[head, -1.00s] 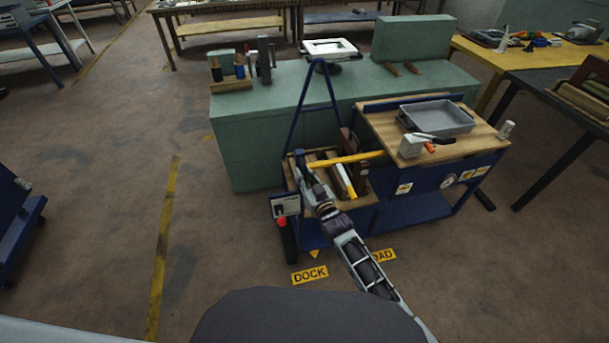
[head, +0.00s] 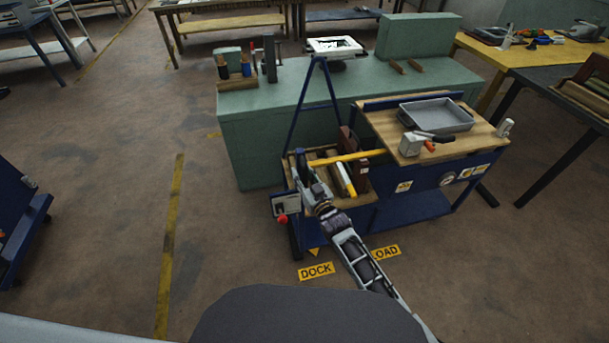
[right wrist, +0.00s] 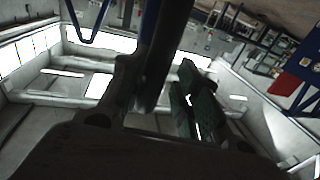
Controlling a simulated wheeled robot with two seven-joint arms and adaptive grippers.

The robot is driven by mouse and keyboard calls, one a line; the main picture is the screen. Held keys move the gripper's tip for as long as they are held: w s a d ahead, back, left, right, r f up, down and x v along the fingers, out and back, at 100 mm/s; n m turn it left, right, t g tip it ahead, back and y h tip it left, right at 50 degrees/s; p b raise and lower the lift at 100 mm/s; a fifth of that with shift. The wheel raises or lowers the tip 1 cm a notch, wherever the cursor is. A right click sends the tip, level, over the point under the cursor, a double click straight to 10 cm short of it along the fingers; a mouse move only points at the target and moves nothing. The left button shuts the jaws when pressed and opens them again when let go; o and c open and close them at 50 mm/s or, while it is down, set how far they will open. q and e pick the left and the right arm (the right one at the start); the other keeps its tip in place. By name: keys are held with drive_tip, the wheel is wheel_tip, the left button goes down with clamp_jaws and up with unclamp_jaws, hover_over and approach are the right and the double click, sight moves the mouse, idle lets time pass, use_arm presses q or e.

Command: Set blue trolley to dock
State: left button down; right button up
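The blue trolley (head: 415,208) stands right of centre, in front of the green bench. It has a wooden top, an A-shaped blue frame (head: 298,108) at its left end and a small panel with a red knob (head: 282,218). The yellow DOCK label (head: 316,271) lies on the floor in front of the trolley's left end. My right gripper (head: 303,163) is at the foot of the A-frame. My left gripper is out of view.
A grey tray (head: 436,116) and small tools sit on the trolley top. The green bench (head: 245,145) is close behind. A second floor label (head: 386,252) is partly hidden by my arm. Another blue cart (head: 18,235) stands at far left. Floor around the yellow line (head: 170,240) is clear.

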drive_tip(key=shift+o, duration=0.3)
drive_tip(key=shift+d, duration=0.15)
drive_tip(key=shift+v, duration=0.75)
drive_tip(key=v, duration=1)
drive_tip(key=shift+s, duration=0.2)
